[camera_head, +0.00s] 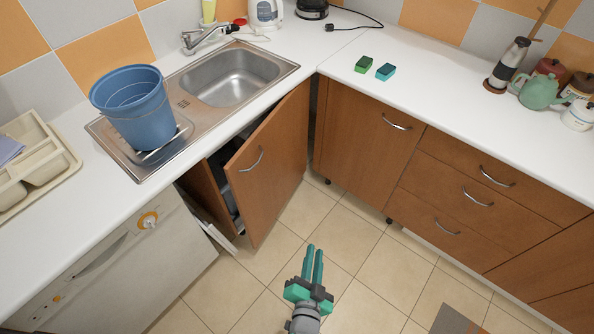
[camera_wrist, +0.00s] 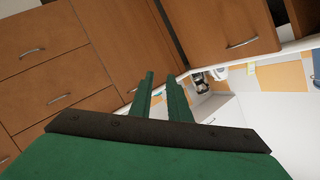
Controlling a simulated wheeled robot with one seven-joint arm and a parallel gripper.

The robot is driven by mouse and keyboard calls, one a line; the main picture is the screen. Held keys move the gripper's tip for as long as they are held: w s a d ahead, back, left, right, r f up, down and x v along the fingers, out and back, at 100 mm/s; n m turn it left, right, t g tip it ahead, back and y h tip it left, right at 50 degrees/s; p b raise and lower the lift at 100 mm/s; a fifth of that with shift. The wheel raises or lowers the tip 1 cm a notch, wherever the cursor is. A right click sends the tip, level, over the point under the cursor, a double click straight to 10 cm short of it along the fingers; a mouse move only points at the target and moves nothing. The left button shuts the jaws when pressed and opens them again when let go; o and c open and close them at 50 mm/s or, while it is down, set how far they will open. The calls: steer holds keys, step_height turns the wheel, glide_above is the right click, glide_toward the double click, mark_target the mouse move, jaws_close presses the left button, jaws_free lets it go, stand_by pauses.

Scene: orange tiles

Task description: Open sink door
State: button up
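The brown sink door (camera_head: 272,165) stands ajar below the sink in the head view, swung outward with a dark gap along its left side. Its curved metal handle (camera_head: 252,160) is on its outer face. My gripper (camera_head: 314,248) is in front of the door, low and to its right, apart from it. Its two green fingers are slightly parted with nothing between them. In the wrist view the fingers (camera_wrist: 160,78) also show a narrow empty gap. What looks like the sink door (camera_wrist: 215,20), with a handle, is at the top right there.
A metal sink (camera_head: 235,77) and blue bucket (camera_head: 140,112) are above. A white dishwasher (camera_head: 130,262) stands left of the door. A closed cabinet door (camera_head: 360,140) and drawers (camera_head: 460,185) stand to the right. The tiled floor (camera_head: 325,215) around my gripper is clear.

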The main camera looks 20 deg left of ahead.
steer(key=w+a+y, duration=0.1)
steer(key=w+a, duration=0.3)
steer(key=w, duration=0.4)
steer(key=w+a+r+y, duration=0.1)
steer(key=w+a, duration=0.4)
steer(key=w, duration=0.4)
steer(key=w+a+r+m+y, duration=0.1)
steer(key=w+a+y, duration=0.1)
steer(key=w+a, duration=0.3)
steer(key=w, duration=0.3)
steer(key=shift+w+g, duration=0.3)
steer(key=shift+g, duration=0.1)
steer(key=shift+a+r, duration=0.1)
jaws_close()
